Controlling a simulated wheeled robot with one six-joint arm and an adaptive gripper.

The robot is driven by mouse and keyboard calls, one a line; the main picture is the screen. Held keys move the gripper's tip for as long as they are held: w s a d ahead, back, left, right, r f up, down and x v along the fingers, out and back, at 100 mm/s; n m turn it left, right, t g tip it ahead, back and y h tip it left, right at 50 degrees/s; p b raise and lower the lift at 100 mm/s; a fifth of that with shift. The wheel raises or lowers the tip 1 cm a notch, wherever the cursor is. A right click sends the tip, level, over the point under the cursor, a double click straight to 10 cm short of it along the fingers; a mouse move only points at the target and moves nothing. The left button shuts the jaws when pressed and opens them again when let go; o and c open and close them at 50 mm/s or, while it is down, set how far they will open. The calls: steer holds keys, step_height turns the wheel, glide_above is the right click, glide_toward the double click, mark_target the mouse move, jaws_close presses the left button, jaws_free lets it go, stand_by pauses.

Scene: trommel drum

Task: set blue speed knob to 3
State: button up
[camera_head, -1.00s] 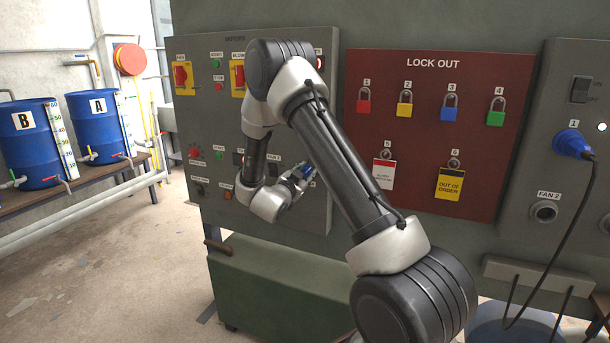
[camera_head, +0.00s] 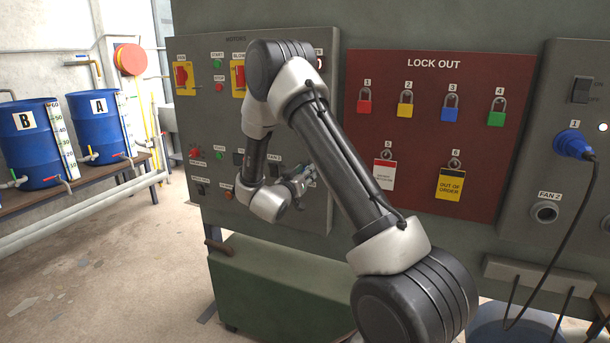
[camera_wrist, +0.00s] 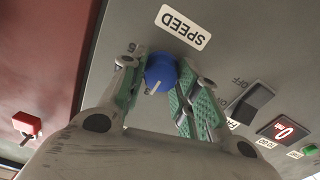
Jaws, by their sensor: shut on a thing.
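The blue speed knob (camera_wrist: 160,70) sits on the grey panel beside an upside-down SPEED label (camera_wrist: 184,27) in the wrist view. Its white pointer line points down and slightly left in that picture. My gripper (camera_wrist: 157,84) has its green-padded fingers on either side of the knob and is shut on it. A few scale digits show above the left finger; the others are hidden by the fingers or too small to read. In the head view my gripper (camera_head: 302,181) is at the panel's lower right, and the knob is mostly hidden there.
The dark red lock-out board (camera_head: 433,125) with several padlocks stands right of the motor panel. A green box (camera_head: 275,280) stands below.

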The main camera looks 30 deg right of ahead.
stand_by(0.5)
steer(key=o, duration=1)
steer(key=v, duration=1.2)
steer(key=shift+f, duration=0.1)
